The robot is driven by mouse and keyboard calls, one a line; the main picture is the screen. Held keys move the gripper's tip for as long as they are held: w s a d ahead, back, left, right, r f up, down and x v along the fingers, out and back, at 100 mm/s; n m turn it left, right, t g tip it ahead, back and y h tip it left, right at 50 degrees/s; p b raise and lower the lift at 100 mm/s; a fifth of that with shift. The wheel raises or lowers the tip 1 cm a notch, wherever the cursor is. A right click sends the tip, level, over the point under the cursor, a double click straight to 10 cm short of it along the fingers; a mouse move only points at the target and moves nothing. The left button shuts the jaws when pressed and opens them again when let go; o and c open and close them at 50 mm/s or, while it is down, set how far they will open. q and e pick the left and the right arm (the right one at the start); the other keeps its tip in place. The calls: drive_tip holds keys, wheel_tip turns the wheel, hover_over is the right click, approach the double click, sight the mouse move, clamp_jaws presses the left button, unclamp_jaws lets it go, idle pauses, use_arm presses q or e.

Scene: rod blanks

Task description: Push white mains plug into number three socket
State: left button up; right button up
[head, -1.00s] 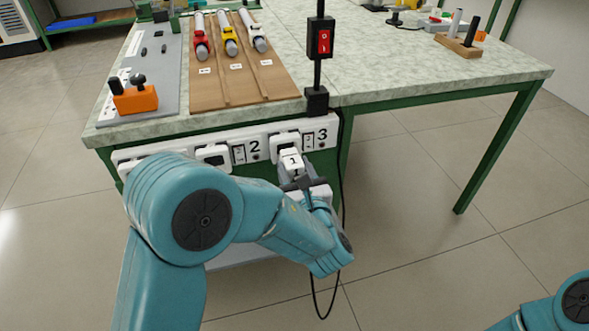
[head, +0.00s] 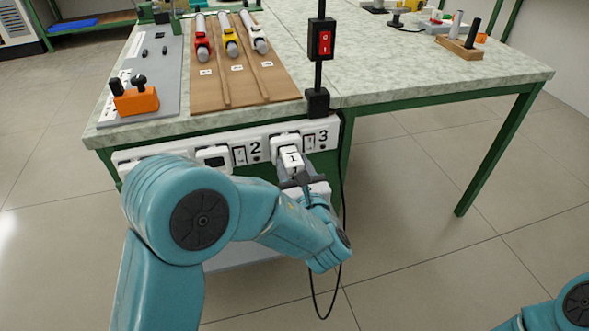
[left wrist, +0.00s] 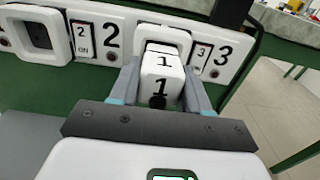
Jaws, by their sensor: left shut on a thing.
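The white mains plug (head: 291,160), marked 1, is between the fingers of my left gripper (head: 293,170). It also shows in the left wrist view (left wrist: 161,72), with a finger of the gripper (left wrist: 160,85) on each side. The plug is in front of the number three socket (head: 283,139), whose rim (left wrist: 166,34) shows just behind it. The plug overlaps the socket opening; how deep it sits, I cannot tell. The socket strip (head: 185,152) runs along the bench's front edge. My right gripper is out of view.
The number two socket (head: 213,157) looks empty, with its switch (left wrist: 83,40) beside it. A black post with a red switch (head: 320,42) stands above the strip, and a black cable (head: 343,215) hangs nearby. Floor to the right is clear.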

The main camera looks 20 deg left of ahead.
use_arm(q)
drive_tip(key=shift+x, duration=1)
drive_tip(key=o, duration=1.2)
drive_tip(key=shift+o, duration=0.2)
drive_tip(key=shift+s+d, duration=0.1)
drive_tip(key=shift+s, duration=0.05)
drive_tip(key=p+v, duration=0.3)
drive_tip(key=v, duration=1.3)
